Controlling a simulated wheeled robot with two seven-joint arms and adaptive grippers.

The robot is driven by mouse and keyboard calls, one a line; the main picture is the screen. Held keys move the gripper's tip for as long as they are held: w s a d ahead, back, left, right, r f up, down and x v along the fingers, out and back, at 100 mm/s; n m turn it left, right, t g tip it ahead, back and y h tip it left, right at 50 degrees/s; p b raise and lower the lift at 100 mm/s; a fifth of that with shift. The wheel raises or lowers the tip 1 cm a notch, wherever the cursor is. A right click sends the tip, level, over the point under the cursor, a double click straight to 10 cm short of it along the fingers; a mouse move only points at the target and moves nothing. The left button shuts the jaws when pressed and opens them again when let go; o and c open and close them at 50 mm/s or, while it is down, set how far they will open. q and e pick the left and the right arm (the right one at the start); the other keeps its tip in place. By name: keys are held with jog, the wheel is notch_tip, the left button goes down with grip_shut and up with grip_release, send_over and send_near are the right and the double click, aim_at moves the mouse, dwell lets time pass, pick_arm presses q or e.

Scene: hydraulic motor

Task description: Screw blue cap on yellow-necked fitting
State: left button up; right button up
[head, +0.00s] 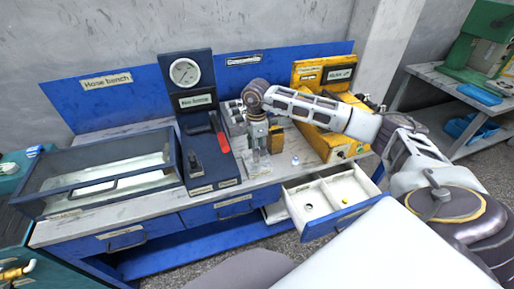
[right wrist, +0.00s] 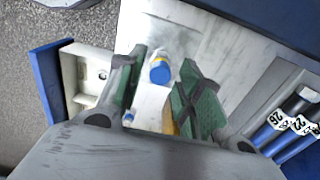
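A blue cap (right wrist: 159,75) with a yellow ring beside it and a white part behind shows between my right fingers in the right wrist view. I cannot tell how firmly the blue and yellow parts are joined. My right gripper (head: 259,165) points down over the bench in the head view. In the right wrist view its green-padded fingers (right wrist: 158,95) are apart, with no clear contact on the blue cap. A smaller blue and white piece (right wrist: 128,117) is near one finger; a similar piece (head: 295,160) stands on the bench. My left gripper is not in view.
An open drawer (head: 317,184) holds a small yellow piece (head: 345,202). A gauge station (head: 199,100) and a glass-sided tank (head: 105,168) stand to the left. A yellow unit (head: 325,141) stands to the right. Labelled cylinders (right wrist: 283,123) lie at the right in the wrist view.

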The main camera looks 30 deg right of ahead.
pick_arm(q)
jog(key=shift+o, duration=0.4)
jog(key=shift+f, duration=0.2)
pick_arm(e)
jog(key=shift+f, duration=0.1)
jog(key=shift+c, duration=0.2)
grip_shut()
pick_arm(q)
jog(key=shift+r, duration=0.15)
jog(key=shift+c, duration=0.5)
pick_arm(e)
jog(key=shift+m, duration=2.9)
jog(key=shift+m, duration=0.3)
